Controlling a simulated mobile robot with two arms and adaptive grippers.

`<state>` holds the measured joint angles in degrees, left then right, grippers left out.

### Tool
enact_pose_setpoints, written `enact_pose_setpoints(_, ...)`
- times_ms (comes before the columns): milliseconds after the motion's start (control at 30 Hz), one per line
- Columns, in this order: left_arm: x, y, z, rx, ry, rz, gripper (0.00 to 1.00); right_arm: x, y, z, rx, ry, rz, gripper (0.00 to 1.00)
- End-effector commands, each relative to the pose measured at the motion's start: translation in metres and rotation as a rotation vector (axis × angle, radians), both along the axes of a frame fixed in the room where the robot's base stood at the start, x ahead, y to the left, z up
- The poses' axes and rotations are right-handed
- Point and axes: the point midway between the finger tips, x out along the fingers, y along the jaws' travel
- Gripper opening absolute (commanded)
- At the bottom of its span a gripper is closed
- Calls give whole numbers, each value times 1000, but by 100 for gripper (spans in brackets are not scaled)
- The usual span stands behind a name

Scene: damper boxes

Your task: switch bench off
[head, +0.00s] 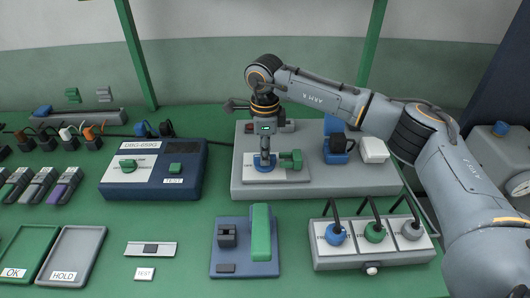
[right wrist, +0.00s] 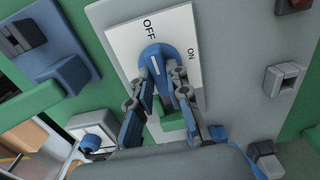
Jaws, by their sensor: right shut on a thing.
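A blue rotary knob (head: 264,166) sits on a white plate (head: 300,175) on the grey bench unit (head: 365,183). In the right wrist view the knob (right wrist: 155,55) has a white line that points towards the OFF label (right wrist: 149,28); the ON label (right wrist: 190,52) is to its right. My right gripper (head: 265,160) reaches down over the knob, and its two fingers are shut on the knob's sides. The fingers hide part of the knob. My left gripper is out of view.
A blue holder with a black part (head: 337,145) and a white box (head: 373,150) stand right of the plate. A blue box with a green knob (head: 128,164) is at left. A blue stand with a green lever (head: 261,232) and a three-knob box (head: 373,247) are in front.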

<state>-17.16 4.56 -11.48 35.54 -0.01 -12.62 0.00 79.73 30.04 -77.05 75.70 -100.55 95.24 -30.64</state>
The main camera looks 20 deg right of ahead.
Motion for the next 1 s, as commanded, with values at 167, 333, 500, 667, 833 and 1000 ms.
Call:
enact_pose_setpoints(167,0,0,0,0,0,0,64,0,1,0,2,-1,3,0)
enact_pose_setpoints(333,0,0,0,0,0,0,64,0,1,0,1,-1,2,40)
enact_pose_setpoints(500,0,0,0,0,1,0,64,0,1,0,1,-1,1,40)
enact_pose_setpoints(667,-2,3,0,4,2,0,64,0,0,3,1,-1,1,40)
enact_pose_setpoints(833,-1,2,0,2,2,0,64,1,1,25,2,-5,1,40)
enact_pose_setpoints(1000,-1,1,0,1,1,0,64,1,1,62,2,-6,1,40)
